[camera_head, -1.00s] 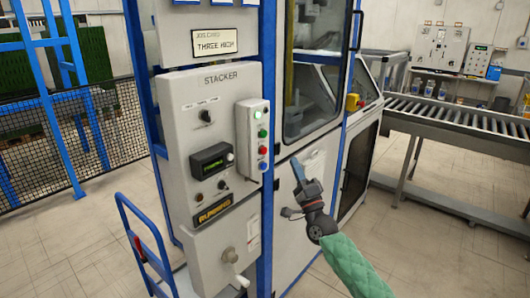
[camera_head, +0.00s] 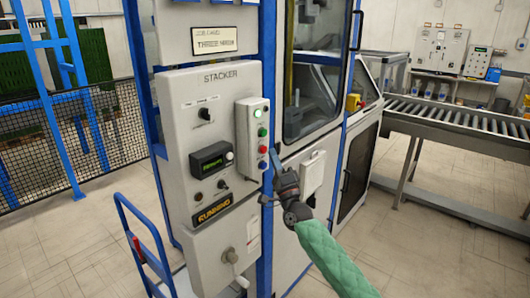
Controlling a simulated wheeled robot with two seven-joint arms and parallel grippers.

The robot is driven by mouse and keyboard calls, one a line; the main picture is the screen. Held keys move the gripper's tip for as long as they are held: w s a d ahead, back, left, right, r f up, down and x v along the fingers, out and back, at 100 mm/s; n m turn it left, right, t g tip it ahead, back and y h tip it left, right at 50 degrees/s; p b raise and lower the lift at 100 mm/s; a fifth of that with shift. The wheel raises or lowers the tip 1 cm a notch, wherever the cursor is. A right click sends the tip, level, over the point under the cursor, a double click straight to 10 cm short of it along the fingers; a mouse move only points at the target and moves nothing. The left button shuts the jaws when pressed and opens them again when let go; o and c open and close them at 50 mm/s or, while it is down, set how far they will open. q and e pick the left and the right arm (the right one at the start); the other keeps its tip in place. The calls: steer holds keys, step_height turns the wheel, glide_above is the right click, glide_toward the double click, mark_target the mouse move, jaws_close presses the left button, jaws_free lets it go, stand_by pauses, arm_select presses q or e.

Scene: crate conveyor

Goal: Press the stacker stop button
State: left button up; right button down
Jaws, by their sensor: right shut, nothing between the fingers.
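The stacker panel (camera_head: 188,150) is a pale cabinet face lettered STACKER. A narrow button box (camera_head: 247,170) stands out at its right edge, with a white button (camera_head: 258,113) at the top, then a green button (camera_head: 262,131), a red button (camera_head: 262,149) and a blue button (camera_head: 262,165). My right gripper (camera_head: 274,155) is shut and empty, its tip just right of the red and blue buttons. I cannot tell whether it touches the box. The red button is in plain view. My left gripper is not in view.
A blue frame post (camera_head: 267,225) runs down beside the panel. A blue cart handle (camera_head: 150,235) stands at lower left. A roller conveyor (camera_head: 450,118) is at right.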

stand_by(0.4)
stand_by(0.8)
stand_by(0.6)
steer(key=shift+w+a, duration=0.1)
steer(key=shift+w+a+b, duration=0.2)
steer(key=shift+a+b, duration=0.05)
steer(key=shift+b, duration=0.05)
stand_by(0.5)
